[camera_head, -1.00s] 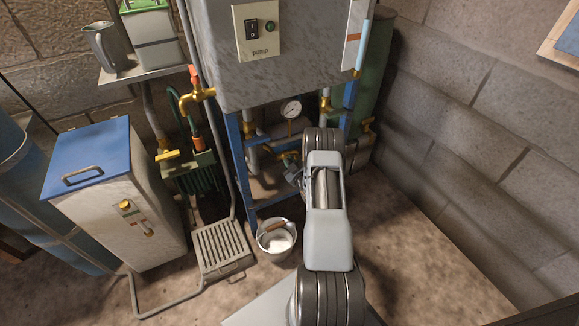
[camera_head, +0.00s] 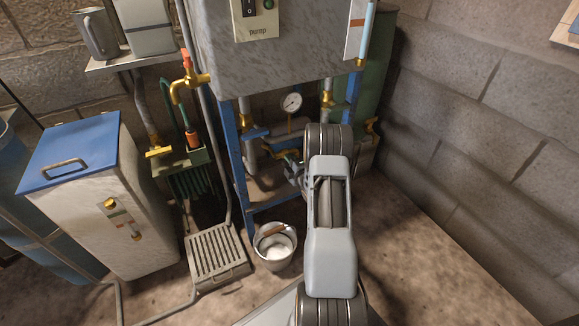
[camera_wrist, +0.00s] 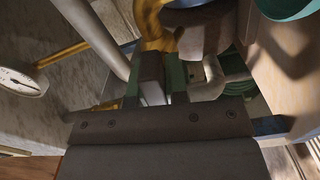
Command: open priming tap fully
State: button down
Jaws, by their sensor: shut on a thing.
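The priming tap seems to be the low brass tap (camera_head: 285,153) under the gauge, at the open blue frame below the grey pump cabinet. My gripper (camera_head: 293,172) is at it, mostly hidden behind my own arm. In the wrist view my gripper (camera_wrist: 166,82) reaches in among the fittings, with its fingers close together. A curved brass pipe (camera_wrist: 150,25) lies just beyond the fingers. The jaws are shut on what seems to be the tap's handle; the held part is mostly hidden, and how far it is turned cannot be told.
A gauge (camera_head: 291,103) hangs above the tap. A bucket (camera_head: 274,258) stands on the floor in front of the blue frame (camera_head: 232,150). A floor grate (camera_head: 217,255) and a blue-lidded box (camera_head: 75,150) stand left. Floor at right is clear beside the block wall.

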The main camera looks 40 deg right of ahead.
jog(key=shift+n+b, duration=0.9)
jog(key=shift+n, duration=0.2)
jog(key=c, duration=1.1)
grip_release()
jog(key=s+p, duration=0.1)
jog(key=s, duration=0.3)
jog(key=s+a+p, duration=0.1)
jog(key=s, duration=0.4)
jog(key=s+a+p, duration=0.1)
jog(key=s, duration=0.3)
jog(key=shift+s, duration=0.35)
